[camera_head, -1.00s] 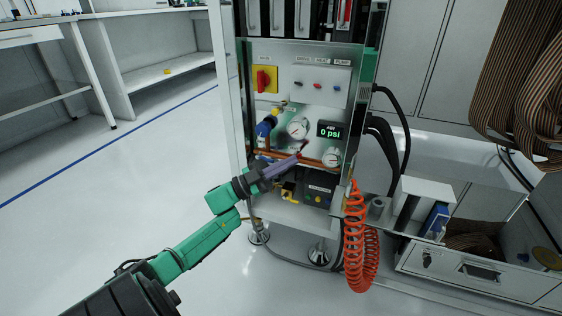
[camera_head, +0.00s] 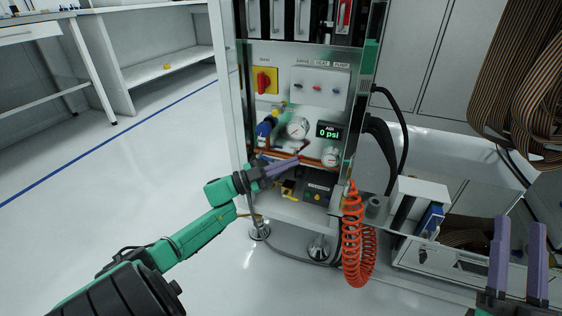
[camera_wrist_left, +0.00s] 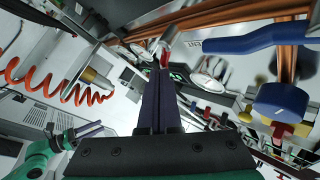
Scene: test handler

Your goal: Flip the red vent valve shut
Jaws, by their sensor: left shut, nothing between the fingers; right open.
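The red vent valve handle (camera_head: 304,147) is a small red lever by the copper pipe, between the two gauges on the panel. It also shows in the left wrist view (camera_wrist_left: 168,42), just beyond my fingertips. My left gripper (camera_head: 298,160) is shut and empty, its purple fingers together just below the handle; whether they touch it I cannot tell. In the left wrist view its fingers (camera_wrist_left: 160,75) partly cover the valve's base. My right gripper (camera_head: 519,222) is open and empty at the lower right, away from the panel.
The pressure display (camera_head: 329,131) reads 0 psi. Round gauges (camera_head: 297,128) and (camera_head: 330,156) flank the valve. A blue-handled valve (camera_head: 265,128) sits left on the panel. An orange coiled hose (camera_head: 357,235) hangs at the right. A drawer unit (camera_head: 450,265) stands lower right; the left floor is clear.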

